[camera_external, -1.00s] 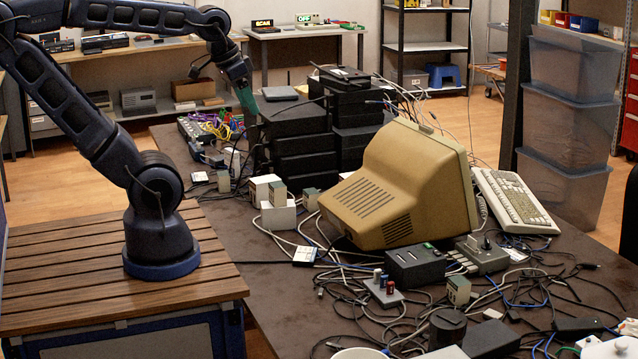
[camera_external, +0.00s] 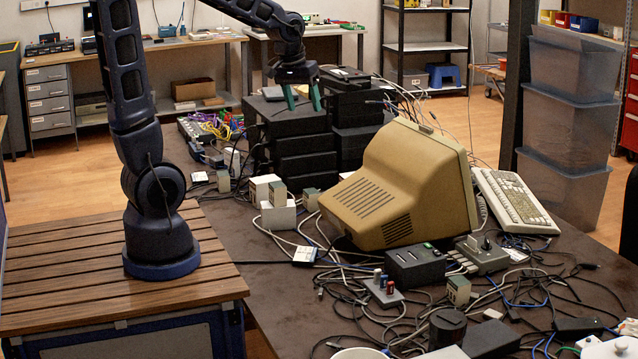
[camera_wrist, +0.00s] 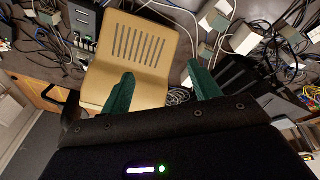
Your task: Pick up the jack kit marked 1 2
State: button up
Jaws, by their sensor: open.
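No marking "1 2" is readable in either view, so I cannot tell which item is that jack kit. Several small grey-beige boxes stand on the dark table: one on a white block (camera_external: 277,193), one beside it (camera_external: 310,199), one further left (camera_external: 223,181) and one near the front (camera_external: 458,290). Similar small boxes show at the upper right of the wrist view (camera_wrist: 290,29). My gripper (camera_external: 303,99) is open and empty, its green fingers in front of the stacked black boxes in the external view. In the wrist view its fingers (camera_wrist: 160,74) are spread apart.
A beige monitor (camera_external: 403,185) stands mid-table, with a keyboard (camera_external: 515,200) to its right. Black boxes (camera_external: 303,145) are stacked behind. Loose cables cover the front right. A three-post block (camera_external: 383,288) and a black box (camera_external: 414,266) stand there. The table's left front is mostly clear.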

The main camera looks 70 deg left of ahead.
jog(key=w+a+f+n+g, duration=0.1)
jog(key=w+a+f+n, duration=0.5)
jog(key=w+a+f, duration=0.5)
jog(key=n+g, duration=0.2)
jog(key=n, duration=0.3)
send_near(311, 190)
jog(key=shift+w+d+f, duration=0.1)
jog(key=shift+d+f, duration=0.45)
jog(key=shift+f, duration=0.1)
jog(key=shift+a+f, duration=0.25)
jog(key=shift+f, duration=0.3)
notch_tip(311, 190, down, 5)
jog(key=shift+f, duration=0.15)
jog(key=shift+s+a+f, duration=0.1)
jog(key=shift+a+f, duration=0.05)
jog(key=shift+f, duration=1.15)
jog(key=shift+s+a+f, duration=0.15)
jog(key=shift+a+f, duration=0.05)
jog(key=shift+f, duration=1.1)
jog(key=shift+c, duration=0.2)
jog(key=c, duration=1.1)
